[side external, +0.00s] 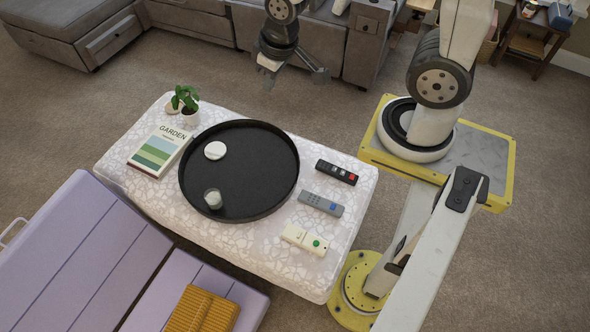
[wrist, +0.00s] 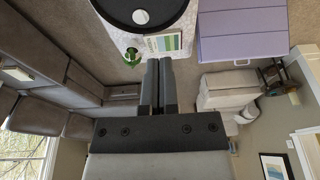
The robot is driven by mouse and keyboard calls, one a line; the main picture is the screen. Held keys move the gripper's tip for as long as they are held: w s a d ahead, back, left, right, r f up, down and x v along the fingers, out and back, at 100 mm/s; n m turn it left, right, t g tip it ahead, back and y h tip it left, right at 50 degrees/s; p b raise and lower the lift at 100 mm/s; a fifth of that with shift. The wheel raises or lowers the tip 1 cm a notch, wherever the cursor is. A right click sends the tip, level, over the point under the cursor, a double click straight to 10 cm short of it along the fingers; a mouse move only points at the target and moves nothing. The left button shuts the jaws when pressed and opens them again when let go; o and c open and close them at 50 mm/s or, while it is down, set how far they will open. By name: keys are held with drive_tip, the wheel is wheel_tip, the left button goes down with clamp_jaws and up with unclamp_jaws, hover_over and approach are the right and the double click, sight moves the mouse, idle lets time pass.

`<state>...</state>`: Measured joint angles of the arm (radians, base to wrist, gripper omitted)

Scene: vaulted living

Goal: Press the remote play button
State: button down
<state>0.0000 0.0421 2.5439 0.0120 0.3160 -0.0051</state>
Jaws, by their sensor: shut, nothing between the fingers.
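Three remotes lie in a row at the right side of the terrazzo-topped table (side external: 243,238). The black remote (side external: 337,172) has a red button and is farthest back. The grey remote (side external: 321,204) with a blue button is in the middle. The cream remote (side external: 305,240) with a round green button is nearest the front. Which button is play cannot be read. My gripper (side external: 270,74) hangs beyond the table's back edge, up and left of the remotes, apart from them. In the wrist view my gripper (wrist: 159,62) has its fingers together and empty; no remote shows there.
A round black tray (side external: 245,170) holds a white disc (side external: 215,150) and a small glass (side external: 213,199). A lilac bench (side external: 80,255) borders the front, and a grey sofa (side external: 210,25) stands behind.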

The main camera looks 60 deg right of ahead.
drive_tip(key=w+f, duration=0.5)
drive_tip(key=f, duration=0.1)
drive_tip(key=t+h, duration=0.3)
drive_tip(key=h, duration=0.4)
hover_over(334, 208)
wheel_tip(334, 208, down, 39)
drive_tip(key=shift+f+m, duration=0.2)
drive_tip(key=shift+m, duration=0.1)
drive_tip(key=shift+s+f, duration=0.1)
drive_tip(key=shift+f, duration=0.1)
drive_tip(key=shift+f, duration=4.2)
drive_tip(key=shift+f, duration=0.15)
